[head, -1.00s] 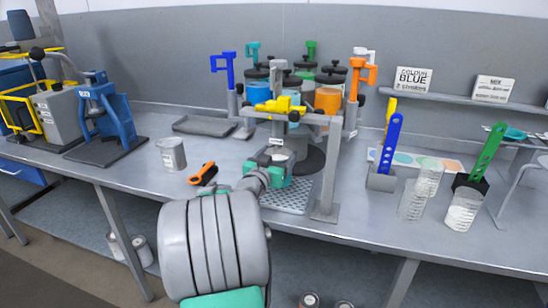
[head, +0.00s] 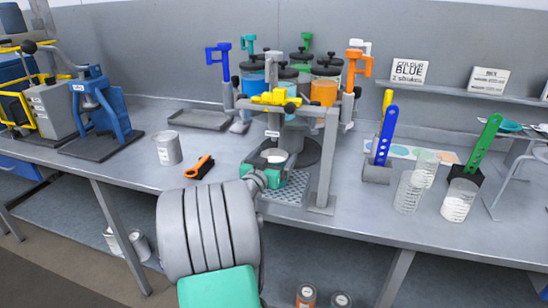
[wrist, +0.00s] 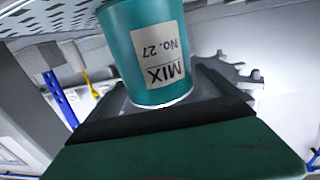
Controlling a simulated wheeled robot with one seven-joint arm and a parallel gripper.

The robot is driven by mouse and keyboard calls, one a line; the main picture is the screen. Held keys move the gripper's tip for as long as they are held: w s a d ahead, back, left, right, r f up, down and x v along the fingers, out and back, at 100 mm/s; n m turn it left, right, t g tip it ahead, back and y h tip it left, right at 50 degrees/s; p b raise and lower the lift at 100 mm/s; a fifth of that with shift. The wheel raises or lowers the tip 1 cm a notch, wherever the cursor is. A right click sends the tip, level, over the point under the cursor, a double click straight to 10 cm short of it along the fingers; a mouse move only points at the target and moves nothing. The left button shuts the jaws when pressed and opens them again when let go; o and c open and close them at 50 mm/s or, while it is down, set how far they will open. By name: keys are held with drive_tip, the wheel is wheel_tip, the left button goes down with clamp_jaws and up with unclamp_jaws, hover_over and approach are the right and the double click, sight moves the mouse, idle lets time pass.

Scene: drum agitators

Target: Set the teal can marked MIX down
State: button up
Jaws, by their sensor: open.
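The teal can marked MIX No. 27 (wrist: 150,50) is close up in the wrist view, its label upside down in that picture. In the head view only its pale top (head: 274,157) shows clearly, under the yellow-handled dispenser (head: 275,98). My gripper (head: 268,168) is at the can, low over the bench. Its dark jaws (wrist: 165,110) are open around the near part of the can. The can's base is out of frame in the wrist view and hidden in the head view, so I cannot tell what it touches.
A perforated plate (head: 290,190) lies by the can, with a grey post (head: 325,165) to its right. Clear measuring cups (head: 459,200) are at the right. The front bench at centre right is clear.

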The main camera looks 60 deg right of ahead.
drive_tip(key=a+b, duration=0.2)
drive_tip(key=a, duration=1)
drive_tip(key=w+a+f+n+t+y, duration=0.1)
drive_tip(key=w+a+f+n+y, duration=0.1)
drive_tip(key=w+a+f+y, duration=0.3)
drive_tip(key=w+a+f+n+t+y, duration=0.15)
drive_tip(key=a+f, duration=0.25)
drive_tip(key=a, duration=0.4)
drive_tip(key=w+a+f+n+t+y, duration=0.1)
drive_tip(key=w+a+f+n+y, duration=0.25)
drive_tip(key=a, duration=0.25)
drive_tip(key=s+a+f+n+g+y, duration=0.1)
drive_tip(key=s+a+n+y, duration=0.1)
drive_tip(key=a, duration=0.6)
drive_tip(key=s+a+f+n+y, duration=0.1)
drive_tip(key=s+a+n+y, duration=0.1)
drive_tip(key=a+n, duration=0.3)
drive_tip(key=s+a+f+n+g+y, duration=0.1)
drive_tip(key=s+a+f+n+y, duration=0.1)
drive_tip(key=a, duration=1.1)
drive_tip(key=shift+s+n+g+y, duration=0.25)
drive_tip(key=shift+n+g+y, duration=0.1)
drive_tip(key=shift+n+y, duration=0.6)
drive_tip(key=shift+f, duration=0.1)
